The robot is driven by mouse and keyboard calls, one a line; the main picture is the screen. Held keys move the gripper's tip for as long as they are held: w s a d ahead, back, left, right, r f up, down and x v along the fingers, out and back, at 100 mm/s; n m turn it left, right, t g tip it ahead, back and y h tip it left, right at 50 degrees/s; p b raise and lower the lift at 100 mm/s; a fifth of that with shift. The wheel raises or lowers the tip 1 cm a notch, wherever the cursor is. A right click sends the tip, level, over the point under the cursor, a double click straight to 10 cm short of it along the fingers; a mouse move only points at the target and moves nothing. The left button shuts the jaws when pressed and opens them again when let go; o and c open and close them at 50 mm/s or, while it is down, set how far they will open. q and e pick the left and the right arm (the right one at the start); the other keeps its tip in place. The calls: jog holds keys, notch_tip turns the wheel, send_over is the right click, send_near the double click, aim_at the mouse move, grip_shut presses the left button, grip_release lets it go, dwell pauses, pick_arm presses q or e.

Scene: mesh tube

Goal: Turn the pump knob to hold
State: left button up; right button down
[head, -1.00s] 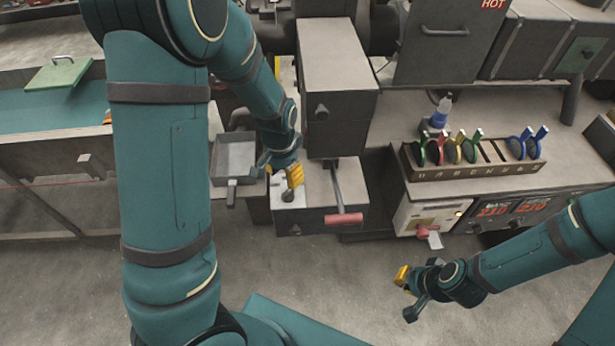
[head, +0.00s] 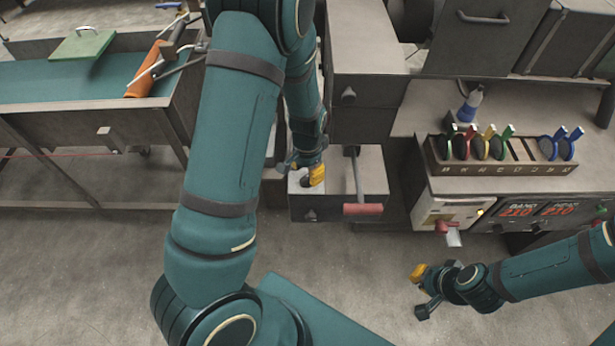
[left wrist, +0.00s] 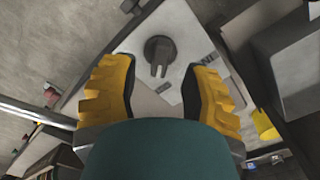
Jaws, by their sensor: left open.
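The pump knob (left wrist: 160,52) is dark and round with a forked raised grip. It sits on a pale label plate (left wrist: 178,22), with partly hidden lettering, seen in the left wrist view. My left gripper (left wrist: 158,90) is open, its yellow-padded fingers on either side of the picture. The knob lies ahead of the gap between the fingers; contact is not visible. In the head view the left gripper (head: 307,178) is over the plate on top of the low grey box (head: 345,205), mostly covering the knob. My right gripper (head: 421,291) is apart, fingers spread and empty, over the floor.
A tall grey housing (head: 362,125) stands close behind. A rack of coloured paddles (head: 505,168) is on the bench to the right. The floor in front is clear.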

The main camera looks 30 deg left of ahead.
pick_arm(q)
jog(key=shift+f, duration=1.2)
jog(key=shift+c, duration=0.3)
grip_shut()
jog(key=n, duration=0.5)
jog(key=shift+p, duration=0.35)
jog(key=n+p, duration=0.1)
jog(key=n, duration=0.3)
jog(key=shift+s+a+n, duration=0.1)
jog(key=shift+n, duration=0.2)
